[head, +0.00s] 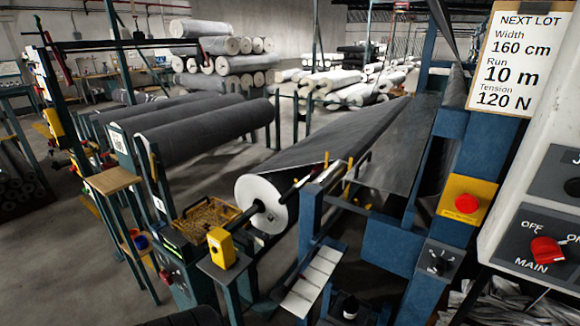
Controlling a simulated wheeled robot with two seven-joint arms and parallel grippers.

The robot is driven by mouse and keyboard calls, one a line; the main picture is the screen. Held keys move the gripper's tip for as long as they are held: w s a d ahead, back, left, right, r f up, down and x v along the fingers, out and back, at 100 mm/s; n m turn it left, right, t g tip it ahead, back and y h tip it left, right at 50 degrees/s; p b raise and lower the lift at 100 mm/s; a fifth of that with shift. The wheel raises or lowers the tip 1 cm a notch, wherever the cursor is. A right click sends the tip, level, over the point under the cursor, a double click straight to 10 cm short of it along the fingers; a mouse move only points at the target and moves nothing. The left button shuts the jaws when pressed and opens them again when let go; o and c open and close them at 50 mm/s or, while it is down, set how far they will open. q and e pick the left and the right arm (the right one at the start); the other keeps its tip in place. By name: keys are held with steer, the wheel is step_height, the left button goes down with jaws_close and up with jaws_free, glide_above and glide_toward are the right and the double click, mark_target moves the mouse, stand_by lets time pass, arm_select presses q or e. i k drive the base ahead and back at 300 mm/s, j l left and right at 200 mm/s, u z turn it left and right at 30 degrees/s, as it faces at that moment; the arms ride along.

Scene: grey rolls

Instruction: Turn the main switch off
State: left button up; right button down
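The main switch (547,251) is a red rotary knob on a dark plate marked OFF, ON and MAIN. It sits on the front of a pale cabinet (545,125) at the right edge of the head view. OFF is printed at the knob's upper left and ON at its upper right, partly cut by the picture edge. I cannot tell for sure which mark the knob points to. Neither of my grippers is in view.
A red button on a yellow box (466,203) and a small black knob (438,263) sit left of the cabinet on the blue machine frame. Another black knob (572,187) is above the main switch. A "NEXT LOT" card (510,60) hangs above. Large grey rolls (205,130) fill the left.

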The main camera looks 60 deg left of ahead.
mark_target(545, 250)
steer(key=k, duration=0.15)
steer(key=k+l+u, duration=0.1)
steer(key=k+u, duration=0.2)
steer(key=u, duration=0.15)
steer(key=k+u, duration=0.3)
steer(key=u, duration=0.15)
steer(key=k+j+u, duration=0.1)
steer(key=k+u, duration=0.15)
steer(key=u, duration=1.05)
